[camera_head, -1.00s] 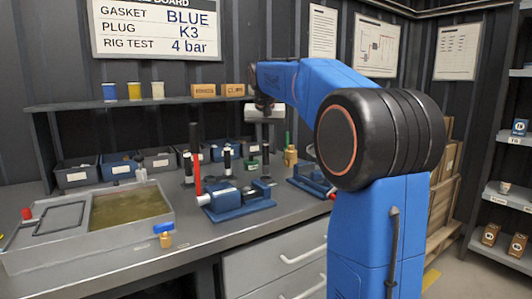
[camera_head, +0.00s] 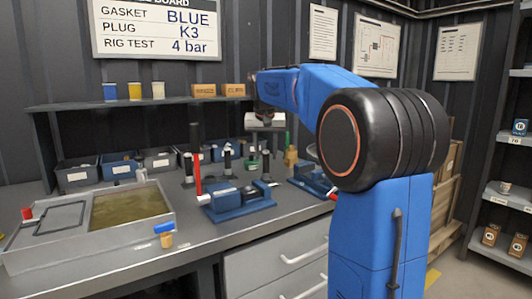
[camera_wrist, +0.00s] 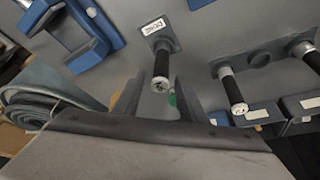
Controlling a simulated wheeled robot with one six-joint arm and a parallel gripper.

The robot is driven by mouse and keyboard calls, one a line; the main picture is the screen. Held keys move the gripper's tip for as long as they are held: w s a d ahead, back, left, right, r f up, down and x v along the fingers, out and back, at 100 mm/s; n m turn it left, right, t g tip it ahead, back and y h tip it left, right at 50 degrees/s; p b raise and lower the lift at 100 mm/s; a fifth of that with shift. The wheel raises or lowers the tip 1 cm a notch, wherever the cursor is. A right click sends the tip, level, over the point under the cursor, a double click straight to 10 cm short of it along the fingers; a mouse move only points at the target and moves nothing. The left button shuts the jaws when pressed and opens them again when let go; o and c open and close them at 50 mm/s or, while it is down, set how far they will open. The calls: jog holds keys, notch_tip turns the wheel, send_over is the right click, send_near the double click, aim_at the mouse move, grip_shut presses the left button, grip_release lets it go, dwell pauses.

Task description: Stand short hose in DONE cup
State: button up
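A short black hose (camera_wrist: 161,68) with a pale end stands upright in the cup on the DONE-labelled grey plate (camera_wrist: 166,32) in the wrist view. My gripper (camera_wrist: 160,98) is open. Its two fingers show apart at the lower middle, with the hose's pale end near the gap between them; I cannot tell whether they touch it. In the head view my gripper (camera_head: 265,121) hangs over the bench above a black upright hose (camera_head: 266,160). Two other black hoses (camera_wrist: 231,90) (camera_wrist: 305,50) stand in a grey rack (camera_wrist: 280,52) with an empty socket between them.
A blue vise (camera_head: 237,203) stands at the bench front, with a red upright rod (camera_head: 197,173) by it. A shallow tank (camera_head: 130,205) is on the left. Bins (camera_head: 160,161) line the back below a shelf (camera_head: 150,102). A rolled grey mat or hose (camera_wrist: 40,95) shows in the wrist view.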

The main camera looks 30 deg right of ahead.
jog(key=v, duration=1.2)
jog(key=shift+r, duration=0.15)
jog(key=s+a+f+n, duration=0.1)
jog(key=s+a+f, duration=0.2)
jog(key=s, duration=0.3)
jog(key=s+a+f+n+y, duration=0.1)
jog(key=s+a+f, duration=0.3)
jog(key=s+f, duration=0.2)
jog(key=s+a+f+n, duration=0.1)
jog(key=s+a+f, duration=0.2)
jog(key=s+f, duration=0.2)
jog(key=shift+s+a+f+n+t, duration=0.15)
jog(key=shift+s+n+t, duration=0.2)
jog(key=shift+s, duration=0.4)
jog(key=s+a+f+n, duration=0.1)
jog(key=s+a+f, duration=0.1)
jog(key=s+f, duration=0.6)
jog(key=s+a+f+n+y, duration=0.1)
jog(key=s+a+f+n, duration=0.1)
jog(key=s+f, duration=0.7)
notch_tip(320, 180, down, 4)
jog(key=shift+s+a+r+y, duration=0.1)
jog(key=shift+s+a+y, duration=0.15)
jog(key=shift+a, duration=0.5)
